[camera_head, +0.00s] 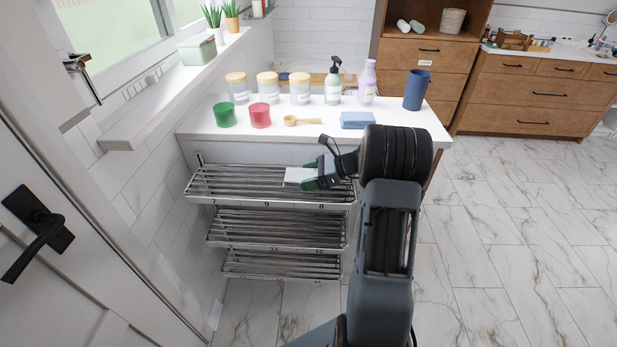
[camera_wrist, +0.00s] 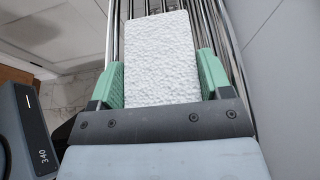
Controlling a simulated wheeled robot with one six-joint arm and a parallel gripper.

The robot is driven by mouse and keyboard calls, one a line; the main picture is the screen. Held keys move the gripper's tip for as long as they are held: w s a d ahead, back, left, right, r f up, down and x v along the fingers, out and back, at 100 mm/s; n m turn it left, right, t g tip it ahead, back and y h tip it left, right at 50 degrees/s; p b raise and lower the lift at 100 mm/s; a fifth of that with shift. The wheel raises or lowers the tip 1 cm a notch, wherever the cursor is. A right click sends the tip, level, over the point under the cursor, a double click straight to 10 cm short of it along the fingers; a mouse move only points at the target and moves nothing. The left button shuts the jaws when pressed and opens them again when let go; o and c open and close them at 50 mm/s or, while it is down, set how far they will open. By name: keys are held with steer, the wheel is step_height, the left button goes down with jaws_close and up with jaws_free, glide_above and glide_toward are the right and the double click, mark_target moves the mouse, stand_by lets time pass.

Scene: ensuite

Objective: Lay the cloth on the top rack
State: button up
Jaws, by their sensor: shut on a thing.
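The white cloth (camera_head: 299,175) is a small folded block at the right half of the top rack (camera_head: 225,184), a wall rack of metal bars. In the wrist view the cloth (camera_wrist: 161,58) has a rough, towel-like surface and lies between the two green fingers. My gripper (camera_head: 318,177) is shut on the cloth, with a finger on each side of it. The rack's bars (camera_wrist: 228,48) run behind the cloth in the wrist view. I cannot tell whether the cloth touches the bars. The cloth's near end is hidden by my gripper.
Two lower racks (camera_head: 275,228) hang below the top one. A white counter (camera_head: 290,130) above holds jars (camera_head: 268,85), bottles (camera_head: 334,85), a green cup (camera_head: 224,115), a red cup (camera_head: 260,115), a wooden scoop (camera_head: 300,120) and a blue block (camera_head: 357,120). The top rack's left half is clear.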

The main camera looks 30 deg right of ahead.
steer(key=shift+f, duration=0.1)
steer(key=o, duration=0.9)
